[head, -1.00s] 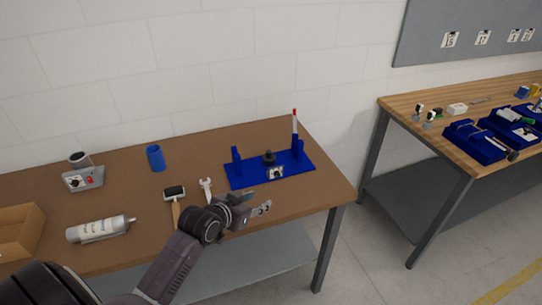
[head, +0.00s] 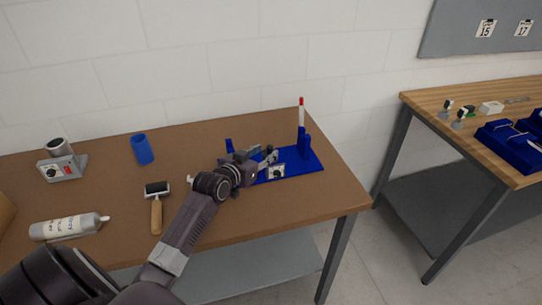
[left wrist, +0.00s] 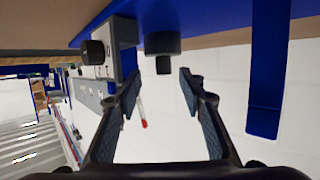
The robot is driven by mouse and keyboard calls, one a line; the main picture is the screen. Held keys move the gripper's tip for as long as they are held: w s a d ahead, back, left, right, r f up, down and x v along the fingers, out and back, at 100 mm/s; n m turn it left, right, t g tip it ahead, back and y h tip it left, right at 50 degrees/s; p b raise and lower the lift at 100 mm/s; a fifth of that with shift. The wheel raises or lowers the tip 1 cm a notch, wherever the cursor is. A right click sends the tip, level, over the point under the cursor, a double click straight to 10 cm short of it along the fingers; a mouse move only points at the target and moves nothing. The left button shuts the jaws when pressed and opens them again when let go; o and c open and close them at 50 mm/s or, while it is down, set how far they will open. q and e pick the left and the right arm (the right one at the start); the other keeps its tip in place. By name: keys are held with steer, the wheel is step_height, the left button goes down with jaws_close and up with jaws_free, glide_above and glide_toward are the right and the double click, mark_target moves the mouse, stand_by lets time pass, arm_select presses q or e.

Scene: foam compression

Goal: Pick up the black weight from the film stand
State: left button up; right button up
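The blue film stand (head: 306,158) lies at the right end of the brown table, with a red-and-white marker (head: 302,112) upright at its right post. My left gripper (head: 265,163) is over the stand's middle and hides most or all of the black weight in the head view. In the left wrist view, which is upside down, the black weight (left wrist: 162,44) shows at the blue base, a wide disc with a narrower knob. The left gripper (left wrist: 158,80) is open; its fingertips lie either side of the knob, apart from it. My right gripper is not in view.
A small box with a black dial (head: 276,172) is at the stand's front, close to the gripper. A second table (head: 415,98) is at right.

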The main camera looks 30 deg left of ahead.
mark_target(268, 148)
arm_select(q)
steer(key=shift+a+p+x, duration=0.15)
steer(key=shift+p+x, duration=0.15)
steer(key=shift+x, duration=1.05)
steer(key=shift+a+p+x, duration=0.15)
steer(key=shift+p+x, duration=0.15)
steer(key=shift+x, duration=1)
steer(key=shift+f, duration=0.1)
jaws_close()
steer(key=shift+r, duration=0.2)
